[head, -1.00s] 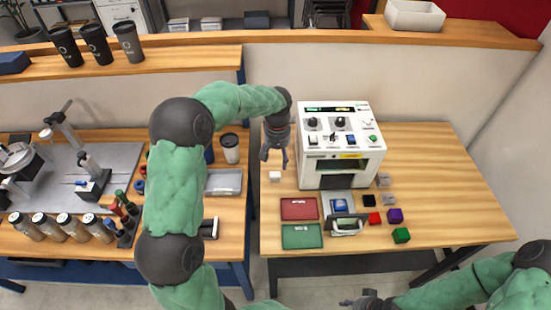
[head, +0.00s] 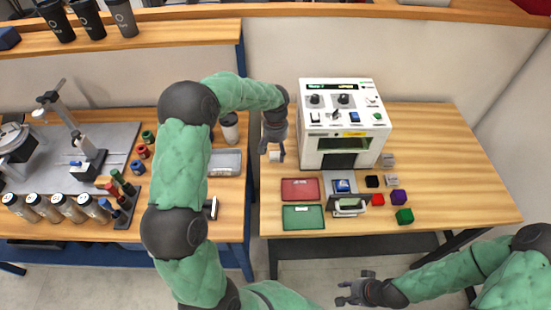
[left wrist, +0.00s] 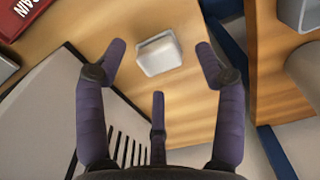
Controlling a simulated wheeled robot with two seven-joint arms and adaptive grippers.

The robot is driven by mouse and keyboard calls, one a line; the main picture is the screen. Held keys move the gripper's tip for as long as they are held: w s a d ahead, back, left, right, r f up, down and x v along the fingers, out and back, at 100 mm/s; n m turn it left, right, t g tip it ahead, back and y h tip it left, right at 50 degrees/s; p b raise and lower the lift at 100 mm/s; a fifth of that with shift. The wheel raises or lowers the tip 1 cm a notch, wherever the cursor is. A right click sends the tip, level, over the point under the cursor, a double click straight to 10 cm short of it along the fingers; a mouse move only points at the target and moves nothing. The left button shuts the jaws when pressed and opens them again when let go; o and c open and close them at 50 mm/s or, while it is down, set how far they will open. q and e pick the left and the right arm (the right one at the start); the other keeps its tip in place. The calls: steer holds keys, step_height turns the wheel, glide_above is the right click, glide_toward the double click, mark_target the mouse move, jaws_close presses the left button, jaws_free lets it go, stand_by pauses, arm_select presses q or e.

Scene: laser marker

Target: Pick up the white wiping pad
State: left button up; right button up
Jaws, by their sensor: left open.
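The white wiping pad (left wrist: 158,54) lies flat on the wooden table in the left wrist view, a small pale block with rounded edges. In the head view the pad (head: 275,156) shows beside the left end of the white machine, partly covered by my left gripper. My left gripper (left wrist: 160,65) is open, its purple-grey fingers on either side of the pad's place in the picture. I cannot tell whether any finger touches it. In the head view my left gripper (head: 272,150) points down at the pad. My right gripper (head: 356,290) is empty and apart from the table, low in the picture.
The white laser machine (head: 314,143) stands close to the right of the pad. A red tray (head: 290,189) and green tray (head: 292,217) lie in front. The table's right side is clear.

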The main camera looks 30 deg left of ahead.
arm_select(q)
steer(key=shift+f, duration=0.85)
steer(key=c, duration=1.2)
steer(key=shift+r, duration=0.2)
